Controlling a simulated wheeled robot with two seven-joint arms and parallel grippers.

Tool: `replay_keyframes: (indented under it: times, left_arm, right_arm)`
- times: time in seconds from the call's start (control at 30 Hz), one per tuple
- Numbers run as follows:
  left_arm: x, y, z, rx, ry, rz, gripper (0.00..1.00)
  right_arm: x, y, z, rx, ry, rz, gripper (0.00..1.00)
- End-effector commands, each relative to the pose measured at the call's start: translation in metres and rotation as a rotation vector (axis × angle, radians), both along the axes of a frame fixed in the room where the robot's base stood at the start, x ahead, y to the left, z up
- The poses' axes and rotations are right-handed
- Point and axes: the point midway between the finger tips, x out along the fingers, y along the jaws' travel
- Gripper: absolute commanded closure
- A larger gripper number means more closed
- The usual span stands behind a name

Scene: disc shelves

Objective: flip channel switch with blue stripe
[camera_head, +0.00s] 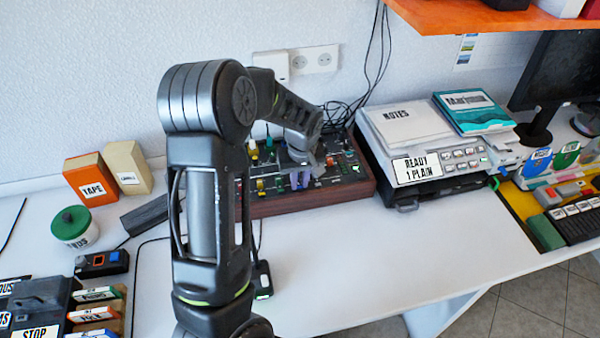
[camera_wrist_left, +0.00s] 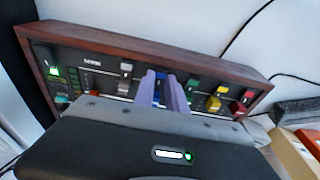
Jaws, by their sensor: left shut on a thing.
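The channel panel (camera_head: 330,190) is a dark board in a reddish-brown wooden frame, standing on the white desk; it also fills the upper part of the left wrist view (camera_wrist_left: 90,32). My left gripper (camera_head: 301,181) reaches down onto the panel from behind my arm. In the left wrist view, its two purple-grey fingers (camera_wrist_left: 162,92) are shut on the blue channel switch (camera_wrist_left: 160,76), which shows between them. A grey switch (camera_wrist_left: 125,80) is to the left of the fingers, and green, yellow (camera_wrist_left: 214,102) and red (camera_wrist_left: 239,106) ones are to the right. My right gripper is not in view.
A grey machine (camera_head: 425,150) with papers on top stands right of the panel. Orange (camera_head: 90,180) and tan (camera_head: 127,168) boxes and a green-lidded jar (camera_head: 74,227) are to the left. Black cables hang behind.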

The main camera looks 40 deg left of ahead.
Motion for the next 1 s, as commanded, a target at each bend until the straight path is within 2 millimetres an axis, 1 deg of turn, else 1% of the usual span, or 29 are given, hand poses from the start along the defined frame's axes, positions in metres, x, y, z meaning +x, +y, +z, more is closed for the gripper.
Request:
replay_keyframes:
  times: [0.03,0.07,0.4,0.43,0.67,0.7,1.0]
  left_arm:
    - [0.0005,0.0033,0.0030,-0.020,0.018,0.006,1.00]
    - [0.0010,0.0031,0.0025,-0.031,0.025,0.004,1.00]
    - [0.0018,0.0021,0.0001,-0.051,0.037,0.000,1.00]
    - [0.0018,0.0021,0.0000,-0.050,0.036,0.000,0.82]
    - [0.0017,0.0019,0.0000,-0.050,0.036,0.000,0.63]
    - [0.0017,0.0019,0.0000,-0.050,0.036,0.000,0.62]
    - [0.0018,0.0015,0.0027,-0.050,0.035,-0.001,0.62]
  right_arm:
    - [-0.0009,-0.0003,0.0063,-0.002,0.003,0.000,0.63]
    - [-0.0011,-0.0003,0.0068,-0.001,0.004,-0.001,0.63]
    - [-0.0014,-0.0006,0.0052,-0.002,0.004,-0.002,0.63]
    - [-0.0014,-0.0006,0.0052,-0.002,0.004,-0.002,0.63]
    - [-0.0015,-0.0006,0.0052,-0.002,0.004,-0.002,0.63]
    - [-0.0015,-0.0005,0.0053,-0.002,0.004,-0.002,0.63]
    - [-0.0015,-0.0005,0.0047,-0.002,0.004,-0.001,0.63]
